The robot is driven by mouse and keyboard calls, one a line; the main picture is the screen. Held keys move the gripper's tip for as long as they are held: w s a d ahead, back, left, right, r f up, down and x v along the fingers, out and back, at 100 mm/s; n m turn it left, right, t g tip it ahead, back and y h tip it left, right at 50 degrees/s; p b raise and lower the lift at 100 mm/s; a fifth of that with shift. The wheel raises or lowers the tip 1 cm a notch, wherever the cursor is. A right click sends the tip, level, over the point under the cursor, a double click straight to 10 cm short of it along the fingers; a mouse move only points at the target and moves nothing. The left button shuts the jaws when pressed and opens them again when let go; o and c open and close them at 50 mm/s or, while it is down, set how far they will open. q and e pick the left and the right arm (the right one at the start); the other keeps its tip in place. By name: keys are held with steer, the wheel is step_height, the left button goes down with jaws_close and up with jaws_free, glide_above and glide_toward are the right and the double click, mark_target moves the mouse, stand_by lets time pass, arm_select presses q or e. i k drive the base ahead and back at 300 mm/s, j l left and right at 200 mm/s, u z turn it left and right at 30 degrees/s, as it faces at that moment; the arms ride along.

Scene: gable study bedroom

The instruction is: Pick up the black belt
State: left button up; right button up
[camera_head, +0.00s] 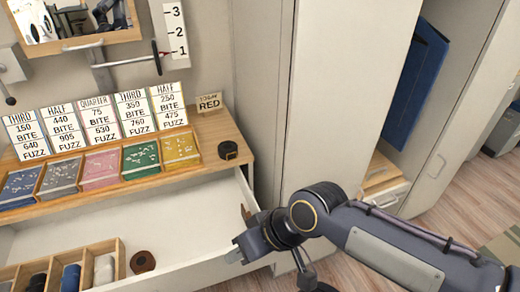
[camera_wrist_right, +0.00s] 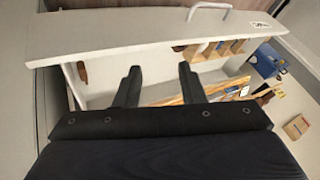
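A dark coil that looks like the rolled black belt (camera_head: 228,150) lies on the wooden desk top (camera_head: 205,172), at its right end near the yellow tray. My right gripper (camera_head: 240,246) is at the right side of the open white drawer, below and apart from the coil. In the right wrist view its two fingers (camera_wrist_right: 158,78) are spread with nothing seen between them. I cannot make out the black belt in that view. My left gripper is not in view.
The open drawer (camera_head: 188,240) holds a brown coil (camera_head: 142,262) and a wooden divider (camera_head: 110,247) with several rolled items. Trays of coloured pieces with number cards line the desk. A tall cabinet (camera_head: 345,70) stands close to the right.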

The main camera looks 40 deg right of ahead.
mark_target(229, 151)
steer(key=z, duration=1.2)
steer(key=l+u, duration=0.3)
steer(key=j, duration=0.1)
